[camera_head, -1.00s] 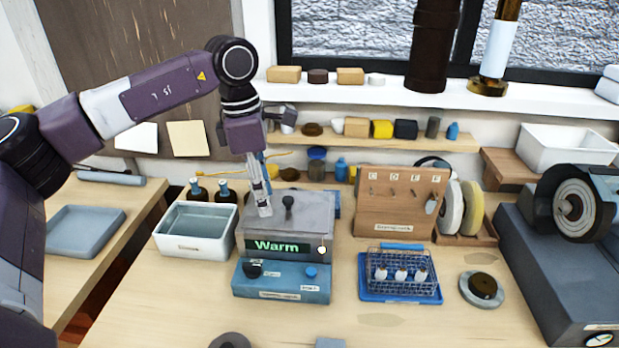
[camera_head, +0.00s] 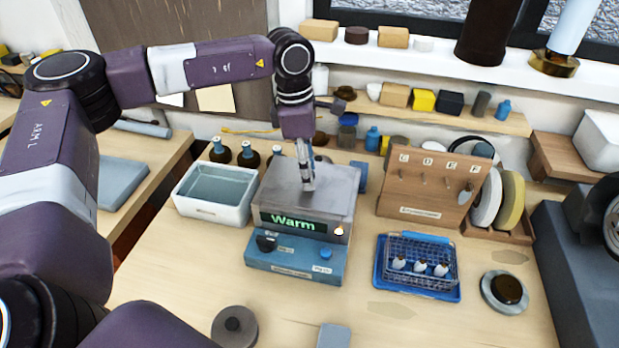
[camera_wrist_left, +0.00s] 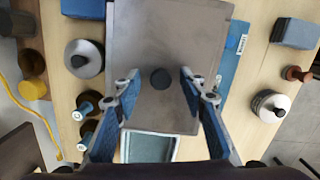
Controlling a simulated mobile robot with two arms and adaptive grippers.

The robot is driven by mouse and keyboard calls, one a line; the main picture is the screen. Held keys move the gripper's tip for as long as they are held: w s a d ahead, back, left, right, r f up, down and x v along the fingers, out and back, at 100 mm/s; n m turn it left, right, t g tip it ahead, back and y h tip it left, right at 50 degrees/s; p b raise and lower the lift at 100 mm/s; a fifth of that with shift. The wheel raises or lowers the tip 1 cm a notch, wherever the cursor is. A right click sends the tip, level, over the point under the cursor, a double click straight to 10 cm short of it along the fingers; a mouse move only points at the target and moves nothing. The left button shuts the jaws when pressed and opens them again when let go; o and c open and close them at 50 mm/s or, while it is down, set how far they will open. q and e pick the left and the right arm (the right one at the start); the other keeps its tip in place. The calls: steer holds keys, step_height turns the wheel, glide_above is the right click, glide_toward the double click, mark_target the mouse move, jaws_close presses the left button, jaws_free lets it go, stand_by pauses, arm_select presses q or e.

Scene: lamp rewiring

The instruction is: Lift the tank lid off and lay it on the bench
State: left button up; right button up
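The tank lid (camera_head: 280,188) is a flat grey metal plate. It lies on the blue ultrasonic-style tank (camera_head: 290,262), whose green display reads "Warm". My left gripper (camera_head: 306,186) is upright over the lid, pointing down. In the left wrist view, the lid (camera_wrist_left: 160,35) fills the middle and its round dark knob (camera_wrist_left: 160,79) sits between the spread fingers of the left gripper (camera_wrist_left: 159,77). There is a gap on both sides of the knob. In the head view the gripper hides the knob. My right gripper is not in view.
A white basin (camera_head: 213,194) and dark bottles (camera_head: 248,155) stand left of the tank. A wooden tool rack (camera_head: 432,195) and a blue tray with a wire basket (camera_head: 418,268) stand right. Bare bench (camera_head: 185,270) lies at the front left.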

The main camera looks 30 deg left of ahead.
arm_select(q)
steer(key=shift+f, duration=0.25)
jaws_close()
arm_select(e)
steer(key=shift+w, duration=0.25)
arm_select(q)
steer(key=shift+r, duration=0.2)
